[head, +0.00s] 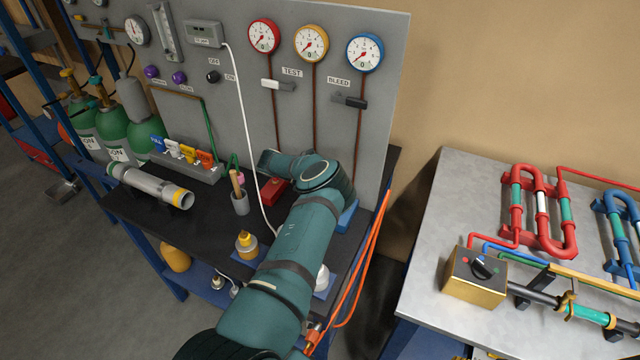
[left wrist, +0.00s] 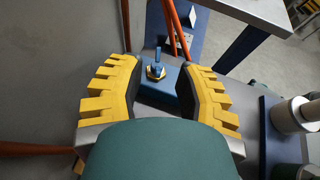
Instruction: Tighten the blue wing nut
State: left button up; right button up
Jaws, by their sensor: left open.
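In the left wrist view the blue wing nut (left wrist: 158,54) stands upright above a brass hex piece (left wrist: 156,73) on a blue block (left wrist: 155,94). My left gripper (left wrist: 160,64) is open, its yellow toothed fingers apart on either side of the block. The wing nut appears in the gap between the fingertips; I cannot tell how far away it is. In the head view a blue block (head: 347,217) shows beside my arm at the panel's foot. The wing nut and my left gripper are hidden there behind the arm. My right gripper is not in view.
A grey gauge panel (head: 225,100) rises behind the black bench (head: 130,205). A red box (head: 272,190) and a grey tool cup (head: 240,203) stand left of my arm. Orange cables (head: 365,255) hang at the bench's right edge. A second table (head: 445,215) holds coils.

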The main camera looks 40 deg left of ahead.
pick_arm(q)
jog(key=shift+v, duration=2.2)
jog(key=shift+d+r, duration=0.1)
